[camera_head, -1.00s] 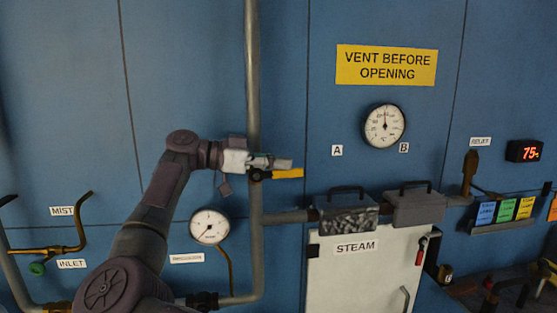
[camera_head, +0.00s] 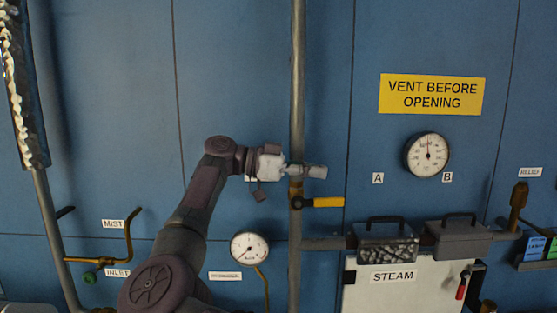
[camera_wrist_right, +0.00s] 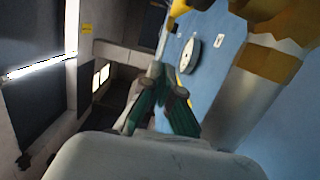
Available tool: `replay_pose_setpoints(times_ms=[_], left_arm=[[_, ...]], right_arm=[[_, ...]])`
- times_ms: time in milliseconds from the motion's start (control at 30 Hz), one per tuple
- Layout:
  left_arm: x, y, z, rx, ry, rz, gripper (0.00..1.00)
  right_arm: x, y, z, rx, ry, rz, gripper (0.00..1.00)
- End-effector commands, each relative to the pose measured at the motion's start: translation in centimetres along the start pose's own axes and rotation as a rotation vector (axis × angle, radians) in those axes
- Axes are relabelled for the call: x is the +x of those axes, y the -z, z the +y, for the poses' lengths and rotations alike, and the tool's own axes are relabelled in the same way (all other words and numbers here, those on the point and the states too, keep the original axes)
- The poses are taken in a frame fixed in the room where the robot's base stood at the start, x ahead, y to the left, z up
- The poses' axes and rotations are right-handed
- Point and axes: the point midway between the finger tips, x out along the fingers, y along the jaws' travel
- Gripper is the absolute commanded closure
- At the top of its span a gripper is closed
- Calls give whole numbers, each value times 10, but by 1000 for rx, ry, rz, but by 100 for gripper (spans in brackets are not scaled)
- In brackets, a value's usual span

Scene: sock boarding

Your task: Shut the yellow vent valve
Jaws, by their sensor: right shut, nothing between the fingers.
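The yellow vent valve handle (camera_head: 328,202) sticks out horizontally to the right from a brass valve body (camera_head: 296,189) on the upright grey pipe, lying across that pipe. My right gripper (camera_head: 318,171) is shut and empty, in front of the pipe and a little above the handle in the picture; a gap shows between them. In the wrist view, my green-sided fingers (camera_wrist_right: 160,85) meet at their tips with nothing between them. The brass valve body (camera_wrist_right: 275,40) is large at upper right there, and a yellow piece, likely the handle, shows at the top edge. My left gripper is not in view.
The upright pipe (camera_head: 297,90) runs up the blue panel wall. A dial gauge (camera_head: 250,248) is below left of the valve. Grey boxes with handles (camera_head: 387,243) sit right of it above the white STEAM door (camera_head: 375,290). The panel above the gripper is clear.

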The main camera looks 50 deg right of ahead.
Motion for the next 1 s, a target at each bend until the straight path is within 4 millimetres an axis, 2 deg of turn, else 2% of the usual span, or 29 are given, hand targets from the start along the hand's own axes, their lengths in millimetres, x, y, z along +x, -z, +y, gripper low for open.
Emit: replay_pose_setpoints(times_ms=[33,167,300,433,633,1000], left_arm=[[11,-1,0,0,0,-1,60],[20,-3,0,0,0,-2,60],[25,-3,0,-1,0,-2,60],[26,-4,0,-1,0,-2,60],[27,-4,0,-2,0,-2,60],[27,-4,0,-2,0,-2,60]], right_arm=[[-10,-7,-1,-1,5,0,100],[-35,-4,0,0,5,1,100],[-58,-2,0,-1,2,0,100],[-73,1,0,-2,1,1,100],[-81,2,0,-1,-1,0,100],[-82,2,0,-1,-1,0,100]])
